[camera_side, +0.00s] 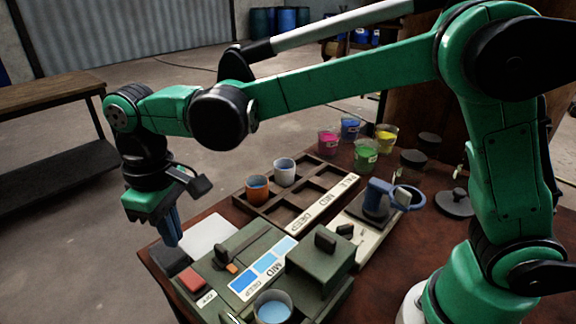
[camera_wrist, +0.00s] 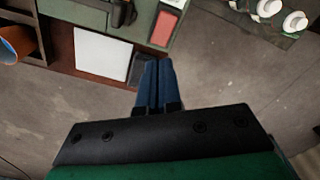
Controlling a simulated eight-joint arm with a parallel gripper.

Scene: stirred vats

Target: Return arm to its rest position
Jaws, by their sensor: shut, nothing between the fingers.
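My gripper (camera_side: 170,228) hangs from the green arm at the left edge of the table, fingers pointing down. Its blue fingers are shut together with nothing between them. In the wrist view the shut fingers (camera_wrist: 154,84) show at the middle, over the table's edge, near a dark pad and a white sheet. The side view shows the arm stretched out to the left over the work, clear of the objects below. The gripper appears to be above the table's corner; its exact height cannot be told.
On the table (camera_side: 408,262) are a white sheet (camera_side: 208,236), a green machine (camera_side: 318,262) with a blue-filled cup (camera_side: 272,308), and a divided tray (camera_side: 240,201) with orange (camera_side: 257,190) and pale (camera_side: 285,173) cups. Several colored cups stand behind. Open floor lies left; a bench (camera_side: 50,98) stands beyond.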

